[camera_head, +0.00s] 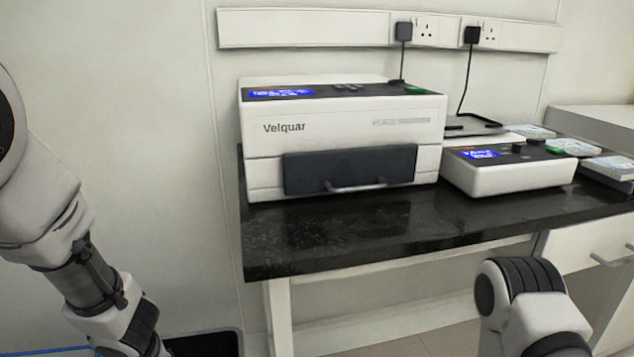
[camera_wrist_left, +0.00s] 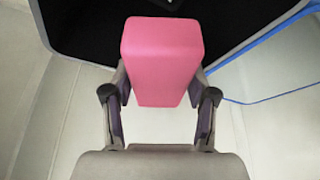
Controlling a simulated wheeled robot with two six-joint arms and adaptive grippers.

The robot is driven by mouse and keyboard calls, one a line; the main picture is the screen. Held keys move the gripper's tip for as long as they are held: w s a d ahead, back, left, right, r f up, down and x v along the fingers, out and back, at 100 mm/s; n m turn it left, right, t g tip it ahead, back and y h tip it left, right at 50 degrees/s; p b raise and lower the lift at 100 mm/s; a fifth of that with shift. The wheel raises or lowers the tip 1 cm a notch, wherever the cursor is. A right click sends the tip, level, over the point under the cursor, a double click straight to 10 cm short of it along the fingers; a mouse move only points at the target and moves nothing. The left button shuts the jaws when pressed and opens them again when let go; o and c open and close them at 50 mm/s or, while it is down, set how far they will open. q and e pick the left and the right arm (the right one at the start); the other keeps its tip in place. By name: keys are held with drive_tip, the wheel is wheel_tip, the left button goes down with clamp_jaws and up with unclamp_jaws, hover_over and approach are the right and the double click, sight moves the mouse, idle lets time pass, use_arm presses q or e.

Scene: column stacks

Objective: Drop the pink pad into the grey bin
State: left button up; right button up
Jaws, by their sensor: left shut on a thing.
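The pink pad (camera_wrist_left: 162,55) is a pink block held between the fingers of my left gripper (camera_wrist_left: 160,98) in the left wrist view. The gripper is shut on it. Beyond the pad is an open container with a black inside (camera_wrist_left: 245,22) and a thin grey rim, which I take to be the grey bin. The pad overlaps its near edge in this view; its height above the bin cannot be told. In the head view a dark opening (camera_head: 205,344) shows at the bottom, beside my left arm. My left fingertips and the pad are out of that view. My right gripper is not in view.
A black bench (camera_head: 340,235) carries a white Velquar machine (camera_head: 345,130) and a smaller white device (camera_head: 508,168). Several labelled flat items (camera_head: 610,166) lie at the right. A blue line (camera_wrist_left: 265,97) runs along the floor beside the bin.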

use_arm(q)
drive_tip(key=o, duration=1.3)
drive_tip(key=shift+r, duration=0.15)
drive_tip(key=v, duration=1.1)
drive_tip(key=shift+s+r, duration=0.15)
drive_tip(key=shift+r, duration=0.15)
drive_tip(key=shift+d, duration=0.15)
